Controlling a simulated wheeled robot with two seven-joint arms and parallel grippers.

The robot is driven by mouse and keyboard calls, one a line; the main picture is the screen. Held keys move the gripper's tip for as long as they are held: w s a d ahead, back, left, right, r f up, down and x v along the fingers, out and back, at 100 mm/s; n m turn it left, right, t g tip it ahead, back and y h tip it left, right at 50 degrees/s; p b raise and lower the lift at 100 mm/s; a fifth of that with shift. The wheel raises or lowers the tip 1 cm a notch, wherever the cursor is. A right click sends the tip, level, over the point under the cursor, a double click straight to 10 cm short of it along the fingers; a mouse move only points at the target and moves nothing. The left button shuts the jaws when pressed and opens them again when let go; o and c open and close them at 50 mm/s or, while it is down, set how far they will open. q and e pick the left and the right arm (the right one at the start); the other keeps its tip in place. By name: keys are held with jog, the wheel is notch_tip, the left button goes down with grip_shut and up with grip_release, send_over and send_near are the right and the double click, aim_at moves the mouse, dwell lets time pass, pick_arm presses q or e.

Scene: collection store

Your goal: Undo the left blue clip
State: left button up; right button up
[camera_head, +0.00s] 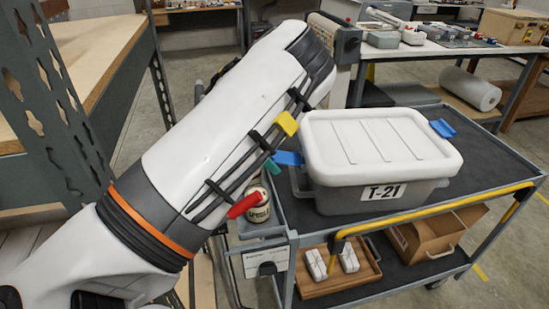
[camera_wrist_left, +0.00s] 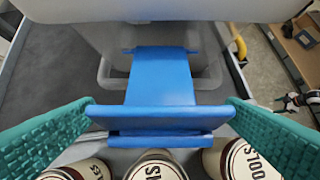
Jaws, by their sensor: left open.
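The grey plastic box labelled T-21 (camera_head: 375,196) with a white lid (camera_head: 380,145) stands on the cart. The left blue clip (camera_head: 288,158) sticks out from its left side. In the left wrist view the clip (camera_wrist_left: 160,82) is a broad blue strap ending in a wide lip. My left gripper (camera_wrist_left: 160,108) is open, its teal fingers on either side of the lip, close to its ends; contact is unclear. In the head view my arm hides most of this gripper; a teal finger part (camera_head: 272,166) shows beside the clip. The right blue clip (camera_head: 442,128) juts from the opposite side.
The dark cart top (camera_head: 480,150) is clear right of the box. Several labelled cans (camera_wrist_left: 155,166) stand just below the clip; one can (camera_head: 258,205) shows at the cart's left end. A yellow rail (camera_head: 440,208) runs along the front. A shelf rack (camera_head: 65,110) stands at left.

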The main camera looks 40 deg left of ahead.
pick_arm(q)
jog(key=b+v, duration=0.1)
jog(key=v, duration=0.8)
jog(key=shift+a+r, duration=0.15)
jog(key=shift+r, duration=0.15)
